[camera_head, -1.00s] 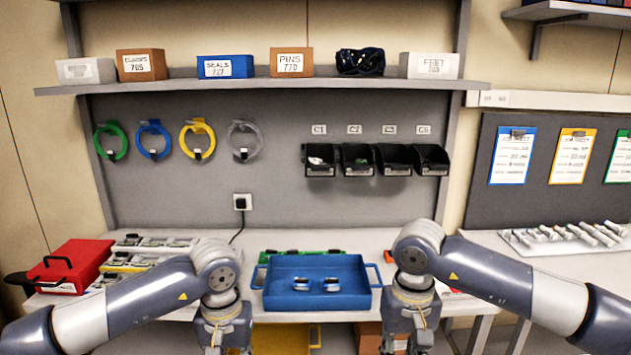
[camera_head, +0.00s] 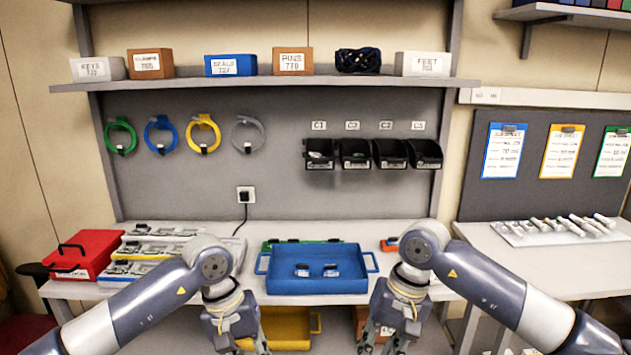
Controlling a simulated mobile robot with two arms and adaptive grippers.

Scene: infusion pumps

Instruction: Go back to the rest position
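My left gripper (camera_head: 240,335) hangs in front of the bench edge, left of the blue tray (camera_head: 318,286). My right gripper (camera_head: 385,335) hangs in front of the bench edge, right of the tray. Both point down, and their fingertips are at or beyond the bottom of the picture, so their opening is hard to judge. Neither touches the tray. The blue tray lies on the bench with two small pale parts (camera_head: 302,270) inside it.
A red case (camera_head: 85,255) and trays of parts (camera_head: 150,250) stand at the left of the bench (camera_head: 400,235). A yellow bin (camera_head: 290,328) is below the bench, behind my grippers. A white rack of tubes (camera_head: 560,230) lies on the right bench.

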